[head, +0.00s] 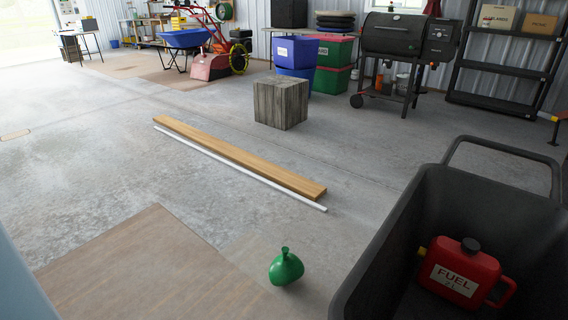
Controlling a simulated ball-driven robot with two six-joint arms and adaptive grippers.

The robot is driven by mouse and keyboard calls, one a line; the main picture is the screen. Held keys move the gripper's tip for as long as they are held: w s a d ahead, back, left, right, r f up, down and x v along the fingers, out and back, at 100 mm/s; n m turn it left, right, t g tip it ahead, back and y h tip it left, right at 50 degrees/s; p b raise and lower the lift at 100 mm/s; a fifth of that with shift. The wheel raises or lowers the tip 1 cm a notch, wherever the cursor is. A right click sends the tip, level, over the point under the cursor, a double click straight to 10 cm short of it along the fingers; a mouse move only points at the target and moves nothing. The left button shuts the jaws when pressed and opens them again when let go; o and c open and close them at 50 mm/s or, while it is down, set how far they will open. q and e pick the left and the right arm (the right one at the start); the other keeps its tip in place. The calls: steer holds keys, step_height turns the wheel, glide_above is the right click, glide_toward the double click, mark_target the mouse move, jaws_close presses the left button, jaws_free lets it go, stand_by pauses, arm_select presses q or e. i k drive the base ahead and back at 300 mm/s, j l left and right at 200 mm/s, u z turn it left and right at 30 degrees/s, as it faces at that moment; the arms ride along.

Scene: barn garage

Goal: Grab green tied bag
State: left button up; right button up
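A green tied bag (286,268) stands upright on the concrete floor in the lower middle of the head view. It is round below with a narrow knotted neck on top. It sits close to the right edge of a flat wooden sheet on the floor. Nothing touches it from above. Neither of my grippers shows in the head view.
A dark cart (395,235) stands at the lower right, holding a red fuel can (465,275). A wooden plank (240,156) and a white pipe (245,171) lie beyond the bag. A wooden block (281,103) stands farther back. Open floor lies to the left.

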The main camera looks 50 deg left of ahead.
mark_target(286, 267)
steer(key=j+u, duration=0.2)
steer(key=j, duration=0.25)
steer(key=i+j+u, duration=0.15)
steer(key=j, duration=0.25)
steer(key=i+j+u, duration=0.2)
steer(key=j, duration=0.25)
steer(key=j+u, duration=0.15)
steer(key=u, duration=0.25)
steer(key=j+u, duration=0.2)
steer(key=u, duration=0.15)
steer(key=j+u, duration=0.15)
steer(key=u, duration=0.25)
steer(key=j+u, duration=0.15)
steer(key=u, duration=0.25)
